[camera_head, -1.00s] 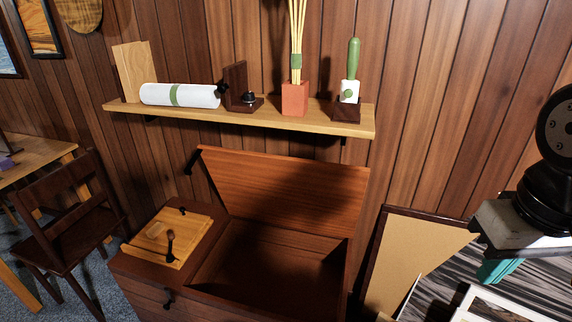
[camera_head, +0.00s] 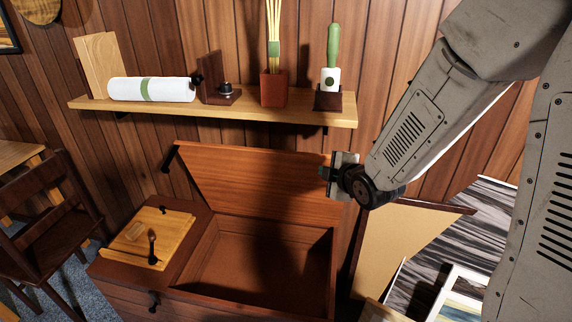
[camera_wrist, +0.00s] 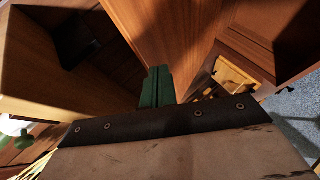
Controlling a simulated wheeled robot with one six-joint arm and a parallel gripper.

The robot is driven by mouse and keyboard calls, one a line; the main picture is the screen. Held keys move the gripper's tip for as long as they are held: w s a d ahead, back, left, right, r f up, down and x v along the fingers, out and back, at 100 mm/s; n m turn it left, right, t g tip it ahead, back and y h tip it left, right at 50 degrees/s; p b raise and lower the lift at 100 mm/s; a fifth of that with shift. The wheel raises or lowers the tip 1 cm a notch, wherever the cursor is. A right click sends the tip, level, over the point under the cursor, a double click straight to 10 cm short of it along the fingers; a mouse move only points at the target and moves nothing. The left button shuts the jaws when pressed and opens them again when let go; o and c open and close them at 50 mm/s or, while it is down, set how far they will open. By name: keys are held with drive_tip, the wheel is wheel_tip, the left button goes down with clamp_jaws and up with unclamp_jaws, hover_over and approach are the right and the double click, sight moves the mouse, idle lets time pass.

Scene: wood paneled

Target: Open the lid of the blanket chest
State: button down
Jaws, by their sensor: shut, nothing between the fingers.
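The blanket chest (camera_head: 200,300) stands against the wall with its reddish-brown lid (camera_head: 250,183) raised and tilted back. Its empty-looking inside shows below the lid. A black handle (camera_head: 171,158) sticks out at the lid's upper left corner. My gripper (camera_head: 328,174) is beside the lid's right end in the head view; I cannot tell whether it touches the lid. In the wrist view the green fingers (camera_wrist: 157,86) are together with nothing between them, and the lid (camera_wrist: 168,35) lies just beyond them.
A wall shelf (camera_head: 220,113) above the lid holds a white roll (camera_head: 150,89), a red pot with sticks (camera_head: 273,88) and a green-handled item (camera_head: 333,45). A chair (camera_head: 50,215) stands left; leaning frames (camera_head: 395,245) stand right.

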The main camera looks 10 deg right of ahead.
sight(295, 156)
drive_tip(key=s+a+f+n+t+y, duration=0.3)
drive_tip(key=a+f+n+t+y, duration=0.3)
drive_tip(key=n, duration=0.3)
drive_tip(key=x, duration=0.4)
drive_tip(key=d+x, duration=0.1)
drive_tip(key=x, duration=0.3)
drive_tip(key=w+d+x, duration=0.1)
drive_tip(key=x, duration=0.3)
drive_tip(key=shift+r, duration=0.15)
drive_tip(key=shift+w+d+r, duration=0.1)
drive_tip(key=shift+w+r, duration=0.05)
drive_tip(key=shift+w, duration=0.4)
drive_tip(key=w, duration=0.1)
drive_tip(key=w+d+r, duration=0.1)
drive_tip(key=w, duration=0.2)
drive_tip(key=shift+w+d+r, duration=0.2)
drive_tip(key=shift+d+r, duration=0.1)
drive_tip(key=shift+r, duration=0.1)
